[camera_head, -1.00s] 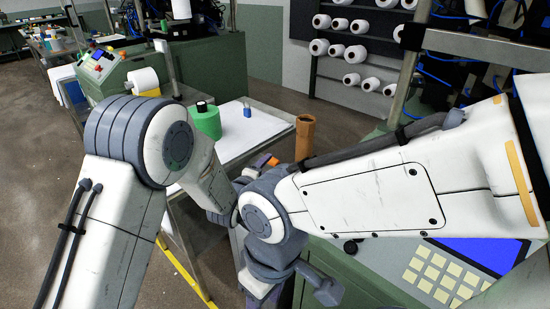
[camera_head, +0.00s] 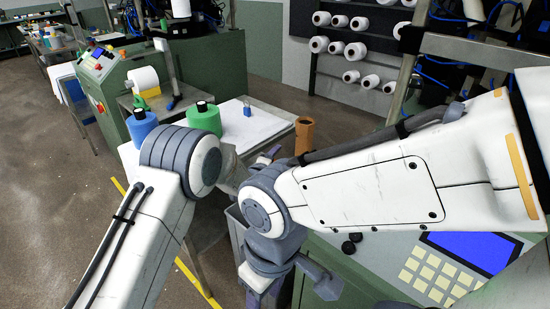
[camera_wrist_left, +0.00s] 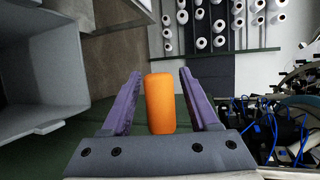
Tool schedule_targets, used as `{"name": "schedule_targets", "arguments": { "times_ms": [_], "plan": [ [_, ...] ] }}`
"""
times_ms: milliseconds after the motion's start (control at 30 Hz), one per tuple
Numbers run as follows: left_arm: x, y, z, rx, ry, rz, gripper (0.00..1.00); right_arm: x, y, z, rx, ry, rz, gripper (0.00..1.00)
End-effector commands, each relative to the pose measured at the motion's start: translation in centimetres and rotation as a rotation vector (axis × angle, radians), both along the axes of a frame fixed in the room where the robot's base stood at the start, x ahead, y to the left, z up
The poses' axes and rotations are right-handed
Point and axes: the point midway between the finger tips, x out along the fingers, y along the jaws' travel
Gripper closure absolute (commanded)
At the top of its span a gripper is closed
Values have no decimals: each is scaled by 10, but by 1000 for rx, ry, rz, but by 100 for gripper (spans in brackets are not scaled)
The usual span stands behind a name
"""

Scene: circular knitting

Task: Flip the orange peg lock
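An orange rounded cylinder (camera_wrist_left: 160,103), which looks like the orange peg lock, stands between the two purple fingers of my left gripper (camera_wrist_left: 160,75) in the left wrist view. Gaps show on both sides of it, so the fingers are open and apart from it. In the head view my left forearm reaches toward the centre, where the left hand is mostly hidden behind arm links. The orange peg lock cannot be made out clearly there. My right arm crosses from the right and its wrist bends down at the bottom centre; its fingers do not show.
A control panel (camera_head: 440,268) with a blue screen lies at the lower right. A white table (camera_head: 245,128) behind holds a green cone (camera_head: 205,120) and a blue cone (camera_head: 142,128). A brown tube (camera_head: 304,135) stands nearby. A grey bin (camera_wrist_left: 40,75) is at the wrist view's left.

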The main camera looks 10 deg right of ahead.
Motion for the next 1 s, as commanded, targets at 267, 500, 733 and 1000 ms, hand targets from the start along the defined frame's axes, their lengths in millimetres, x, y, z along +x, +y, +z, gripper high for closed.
{"name": "schedule_targets", "arguments": {
  "times_ms": [267,500,733,1000],
  "plan": [
    [0,0,0,0,0,0,100,0,0,0,0,0,0,50],
    [0,0,0,0,0,0,100,0,0,0,0,0,0,50],
    [0,1,0,0,0,0,100,0,0,0,0,0,0,50],
    [0,1,0,0,0,0,100,0,0,0,0,0,0,50]
  ]
}}
